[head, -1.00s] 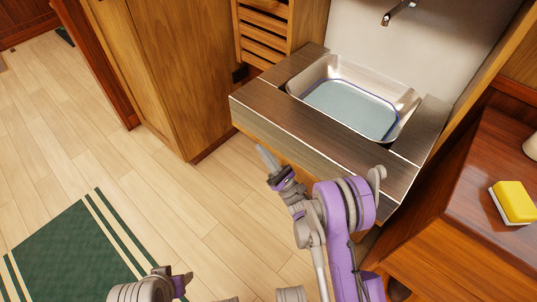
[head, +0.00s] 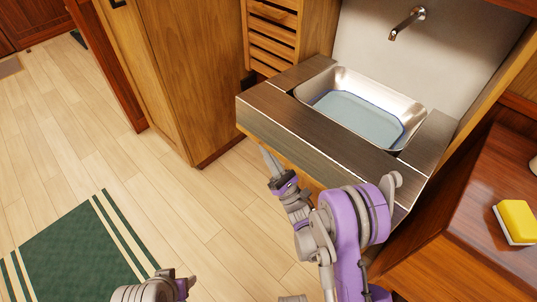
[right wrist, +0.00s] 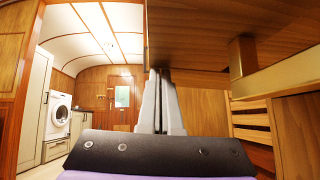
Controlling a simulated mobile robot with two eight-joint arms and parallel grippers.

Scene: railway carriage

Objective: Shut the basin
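The basin (head: 414,112) is a shiny metal bowl with bluish water in it, set in a dark wood-grain slab (head: 320,142). The slab is folded down level from the wall under a tap, with the bowl facing up. My right gripper (head: 266,158) is just in front of the slab's front edge, low beside it. In the right wrist view its two pale fingers (right wrist: 161,102) are together with nothing between them, and the slab's wooden underside (right wrist: 220,30) shows above. Contact cannot be told. Part of my left arm shows at the bottom edge; its fingers are not visible.
The tap (head: 407,23) juts from the wall above the bowl. A wooden cabinet (head: 180,80) stands left of the slab. A brown table (head: 470,215) with a yellow sponge (head: 516,221) is at the right. The floor at left is clear, with a green rug (head: 75,260).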

